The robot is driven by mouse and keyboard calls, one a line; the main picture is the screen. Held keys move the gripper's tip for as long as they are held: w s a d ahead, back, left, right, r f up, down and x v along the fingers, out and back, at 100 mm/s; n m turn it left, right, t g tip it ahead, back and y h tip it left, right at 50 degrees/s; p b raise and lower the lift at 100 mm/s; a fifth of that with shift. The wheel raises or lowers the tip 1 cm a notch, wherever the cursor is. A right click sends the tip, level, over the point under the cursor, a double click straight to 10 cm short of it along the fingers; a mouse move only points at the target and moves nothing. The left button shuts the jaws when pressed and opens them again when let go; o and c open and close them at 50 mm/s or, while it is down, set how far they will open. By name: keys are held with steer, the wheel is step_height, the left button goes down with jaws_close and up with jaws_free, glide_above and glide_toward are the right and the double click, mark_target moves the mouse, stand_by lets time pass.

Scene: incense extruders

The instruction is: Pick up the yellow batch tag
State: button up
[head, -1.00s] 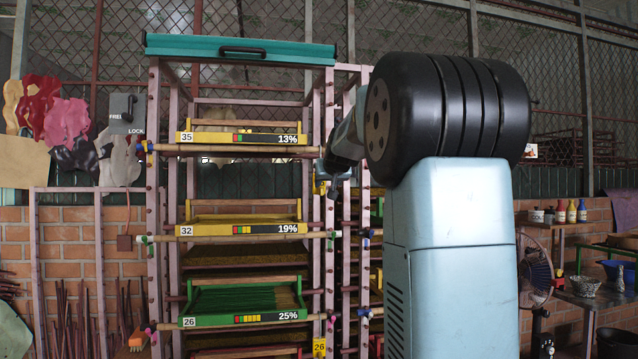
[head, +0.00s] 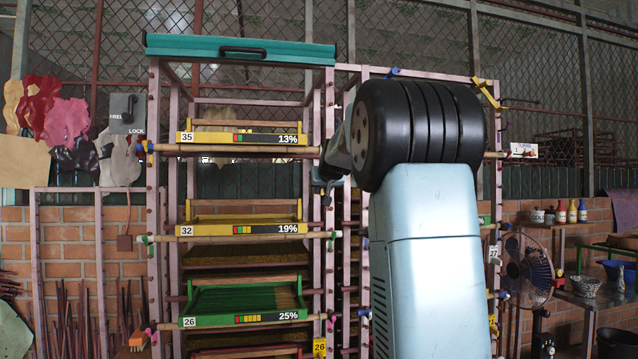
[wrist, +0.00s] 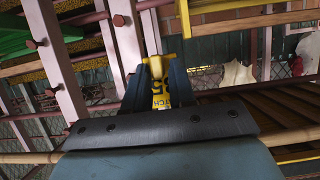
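The yellow batch tag (wrist: 160,92) shows in the wrist view with dark print that includes a 35. It lies in the space between the two dark fingers of my gripper (wrist: 159,70), and the fingers cover parts of its sides. The fingers stand apart, one on each side of the tag; contact is not clear. The tag cannot be made out there.
The pink rack (head: 155,215) holds trays marked 32 (head: 242,229) and 26 (head: 245,318), with bamboo rods across the front. Another yellow tag (head: 319,348), marked 26, hangs low on the right post. A fan (head: 527,265) and a side table stand at right.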

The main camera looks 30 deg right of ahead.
jaws_close()
steer(key=shift+r, duration=0.1)
steer(key=shift+r, duration=0.3)
step_height(320, 180, up, 2)
steer(key=shift+r, duration=0.25)
steer(key=s+a+r, duration=0.2)
steer(key=s+r, duration=1)
steer(key=s, duration=0.2)
steer(key=shift+a+r, duration=0.15)
steer(key=shift+r, duration=0.05)
